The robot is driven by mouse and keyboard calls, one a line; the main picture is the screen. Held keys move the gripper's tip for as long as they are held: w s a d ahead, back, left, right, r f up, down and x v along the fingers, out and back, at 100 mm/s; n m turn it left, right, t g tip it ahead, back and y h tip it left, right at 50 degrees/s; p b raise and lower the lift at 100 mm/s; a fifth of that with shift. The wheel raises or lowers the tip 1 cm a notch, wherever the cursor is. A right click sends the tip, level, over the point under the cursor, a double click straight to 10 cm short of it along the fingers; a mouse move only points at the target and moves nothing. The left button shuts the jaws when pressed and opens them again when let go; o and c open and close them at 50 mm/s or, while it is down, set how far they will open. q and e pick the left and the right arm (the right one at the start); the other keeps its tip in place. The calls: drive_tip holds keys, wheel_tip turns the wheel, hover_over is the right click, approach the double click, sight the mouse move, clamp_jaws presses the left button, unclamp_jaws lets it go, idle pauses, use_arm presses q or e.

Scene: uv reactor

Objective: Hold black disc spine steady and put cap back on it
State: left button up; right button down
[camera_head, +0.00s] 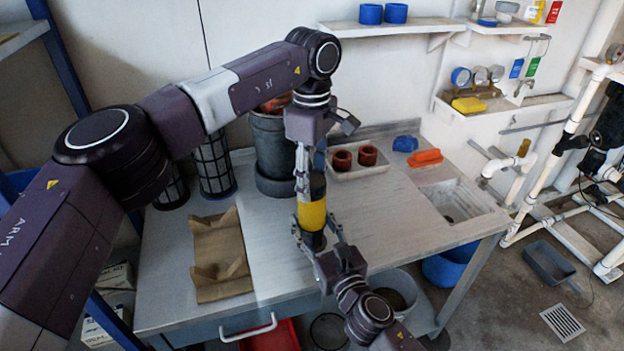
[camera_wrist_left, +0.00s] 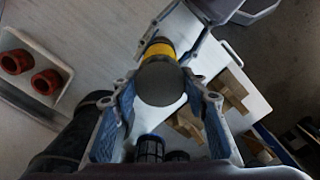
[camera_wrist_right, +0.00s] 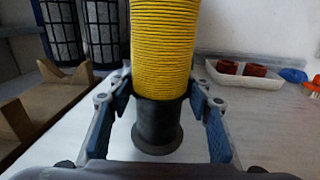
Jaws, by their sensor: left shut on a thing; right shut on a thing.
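The black disc spine (camera_head: 313,241) stands upright above the bench with a stack of yellow ribbed discs (camera_head: 312,215) around it. In the right wrist view its black lower part (camera_wrist_right: 158,125) ends in a round flange. My right gripper (camera_head: 315,230) is shut on that lower part, a finger on each side. The dark cap (camera_head: 317,186) is at the top of the yellow stack, in line with it. My left gripper (camera_head: 310,176) is shut on the cap from above. The left wrist view shows the cap's round top (camera_wrist_left: 162,84). I cannot tell whether the cap is fully seated.
A dark grey canister (camera_head: 273,150) stands behind the left gripper. A brown tray (camera_head: 220,255) lies on the bench at left. A white tray with two red rings (camera_head: 368,155), a blue piece (camera_head: 405,144) and an orange piece (camera_head: 425,158) sit behind. The bench's right middle is clear.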

use_arm(q)
drive_tip(key=m, duration=0.3)
drive_tip(key=o, duration=1.3)
drive_tip(key=shift+o, duration=0.2)
drive_tip(key=shift+r, duration=0.1)
wheel_tip(320, 180, up, 12)
use_arm(e)
drive_tip(key=c, duration=0.9)
unclamp_jaws()
drive_tip(key=shift+c, duration=0.2)
